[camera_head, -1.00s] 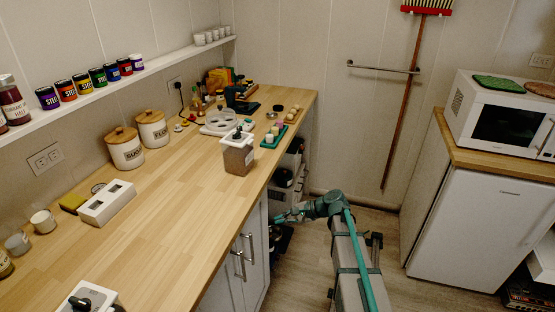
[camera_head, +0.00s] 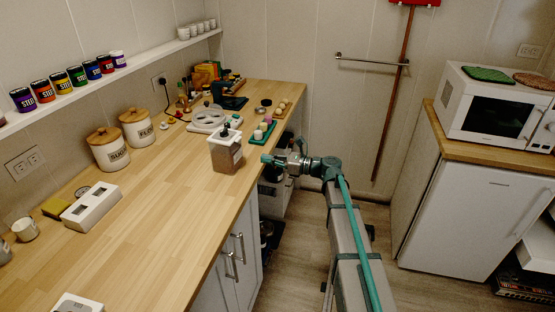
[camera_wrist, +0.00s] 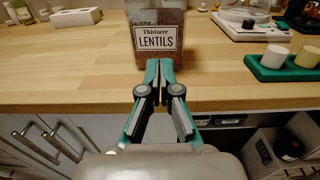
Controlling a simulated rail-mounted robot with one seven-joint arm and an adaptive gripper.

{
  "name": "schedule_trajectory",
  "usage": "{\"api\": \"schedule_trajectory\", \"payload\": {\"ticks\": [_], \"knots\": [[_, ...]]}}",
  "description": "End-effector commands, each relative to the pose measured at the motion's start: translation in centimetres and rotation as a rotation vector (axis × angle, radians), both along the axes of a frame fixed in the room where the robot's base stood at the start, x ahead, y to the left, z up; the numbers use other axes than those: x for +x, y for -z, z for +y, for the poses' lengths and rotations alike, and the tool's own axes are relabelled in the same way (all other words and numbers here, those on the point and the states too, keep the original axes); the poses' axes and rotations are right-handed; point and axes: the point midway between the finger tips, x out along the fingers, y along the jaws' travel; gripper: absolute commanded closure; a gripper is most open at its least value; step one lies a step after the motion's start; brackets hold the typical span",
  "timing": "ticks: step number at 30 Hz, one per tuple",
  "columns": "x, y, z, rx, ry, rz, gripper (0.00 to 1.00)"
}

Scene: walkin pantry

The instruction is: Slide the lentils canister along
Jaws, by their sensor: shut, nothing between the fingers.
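The lentils canister (camera_head: 226,154) is a clear square container with brown contents and a white lid with a dark knob. It stands upright on the wooden counter (camera_head: 150,210) near its front edge. In the wrist view the canister (camera_wrist: 157,18) shows its label, "Thistacre LENTILS", facing me, with its top cut off. My gripper (camera_wrist: 159,66) is shut and empty, its fingertips pointing at the canister's lower front. In the head view my gripper (camera_head: 266,159) is at the counter's edge, right of the canister, with a small gap visible.
A green tray with small cylinders (camera_head: 262,131) stands just behind the canister, near a white scale-like device (camera_head: 208,119). Sugar (camera_head: 108,150) and flour canisters (camera_head: 137,128) stand by the wall. A white two-display box (camera_head: 91,206) sits to the left. The counter left of the canister is clear.

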Motion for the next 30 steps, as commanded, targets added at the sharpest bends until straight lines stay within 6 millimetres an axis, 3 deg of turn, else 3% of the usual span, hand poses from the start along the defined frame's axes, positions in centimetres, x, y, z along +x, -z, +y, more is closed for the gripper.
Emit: {"api": "schedule_trajectory", "payload": {"ticks": [6,12,19,30], "knots": [[1.5,-0.1,4.1,-0.001,-0.002,0.001,1.00],[2.3,-0.1,6.6,-0.001,-0.001,0.000,1.00],[2.6,0.0,7.7,-0.001,0.001,-0.001,1.00],[2.7,0.1,7.6,-0.001,0.003,-0.001,1.00]]}}
